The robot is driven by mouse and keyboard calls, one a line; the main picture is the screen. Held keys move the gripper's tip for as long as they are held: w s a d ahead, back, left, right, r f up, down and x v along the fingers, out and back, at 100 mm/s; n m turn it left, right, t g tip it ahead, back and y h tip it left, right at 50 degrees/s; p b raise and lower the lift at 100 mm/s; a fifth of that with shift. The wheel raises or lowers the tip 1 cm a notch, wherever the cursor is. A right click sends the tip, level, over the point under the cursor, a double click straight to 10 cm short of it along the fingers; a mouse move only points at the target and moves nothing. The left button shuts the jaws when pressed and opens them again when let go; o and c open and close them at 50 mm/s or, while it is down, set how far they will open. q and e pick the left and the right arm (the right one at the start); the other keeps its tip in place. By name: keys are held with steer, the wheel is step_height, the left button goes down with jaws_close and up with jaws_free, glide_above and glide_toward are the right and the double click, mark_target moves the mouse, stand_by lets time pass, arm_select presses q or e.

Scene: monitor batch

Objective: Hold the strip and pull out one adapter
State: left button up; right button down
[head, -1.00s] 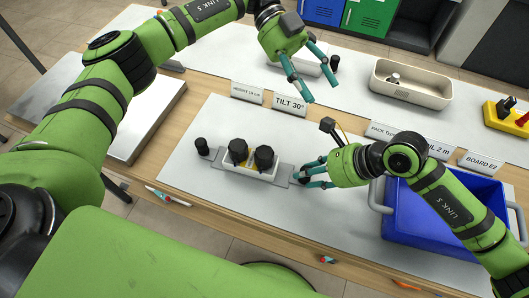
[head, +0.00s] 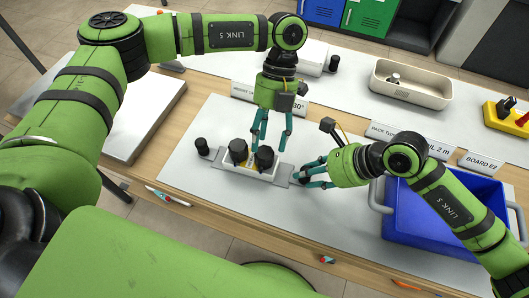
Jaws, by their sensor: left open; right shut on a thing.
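The power strip (head: 233,170) is a pale block on a grey plate (head: 222,163), lying on the white mat in the middle of the head view. Two black adapters stand in it, a left one (head: 238,151) and a right one (head: 264,158). My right gripper (head: 298,179) is shut on the right end of the strip's grey plate. My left gripper (head: 271,147) is open and points down just above and behind the right adapter. Its fingertips partly overlap that adapter in the picture, and I cannot tell whether they touch it.
A small black cylinder (head: 202,146) stands at the plate's left end. A blue crate (head: 440,232) is at the right. Label cards (head: 482,162) stand behind the mat.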

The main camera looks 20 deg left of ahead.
mark_target(266, 149)
arm_select(q)
steer(key=shift+x, duration=1.65)
steer(key=shift+d, duration=0.1)
steer(key=c, duration=0.9)
